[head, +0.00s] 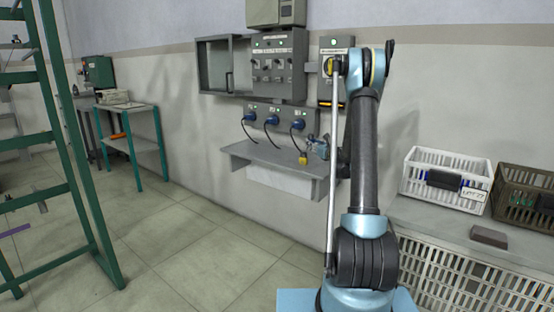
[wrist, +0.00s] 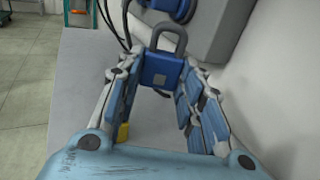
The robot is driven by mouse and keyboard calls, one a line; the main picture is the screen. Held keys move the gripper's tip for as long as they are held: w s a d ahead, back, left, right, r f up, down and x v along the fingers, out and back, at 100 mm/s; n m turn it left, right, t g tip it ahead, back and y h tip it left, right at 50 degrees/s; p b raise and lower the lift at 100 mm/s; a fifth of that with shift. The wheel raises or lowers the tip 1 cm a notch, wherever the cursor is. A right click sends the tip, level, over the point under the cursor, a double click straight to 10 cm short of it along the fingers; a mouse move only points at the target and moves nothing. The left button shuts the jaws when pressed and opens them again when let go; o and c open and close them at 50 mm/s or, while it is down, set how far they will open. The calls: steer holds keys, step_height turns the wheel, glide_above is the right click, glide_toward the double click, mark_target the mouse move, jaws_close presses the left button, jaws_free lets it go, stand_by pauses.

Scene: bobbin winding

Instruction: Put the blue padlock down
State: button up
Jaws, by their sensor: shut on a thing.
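The blue padlock (wrist: 160,72) shows in the wrist view with its grey shackle pointing up and away from me. My gripper (wrist: 157,82) is shut on its body, one finger on each side. The padlock is over the grey wall shelf (wrist: 82,110); I cannot tell whether it touches the shelf. In the head view my gripper (head: 318,147) is at the right end of the shelf (head: 262,155), partly hidden by my arm, and the padlock is too small to make out clearly there.
A yellow padlock (head: 303,159) is by my gripper at the shelf; its yellow body (wrist: 123,132) shows beside the left finger. Several blue plugs with cables (head: 272,120) hang above the shelf. The shelf's left part is clear. A white crate (head: 446,180) stands on the right.

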steer(key=n+g+y, duration=0.1)
steer(key=y, duration=0.1)
steer(key=r+n+g+y, duration=0.1)
steer(key=n+g+y, duration=0.3)
glide_above(316, 168)
steer(key=shift+s+f, duration=0.2)
steer(key=shift+f, duration=4.45)
steer(key=shift+f, duration=0.55)
steer(key=o, duration=1.2)
steer(key=shift+s, duration=0.1)
steer(key=shift+c, duration=0.2)
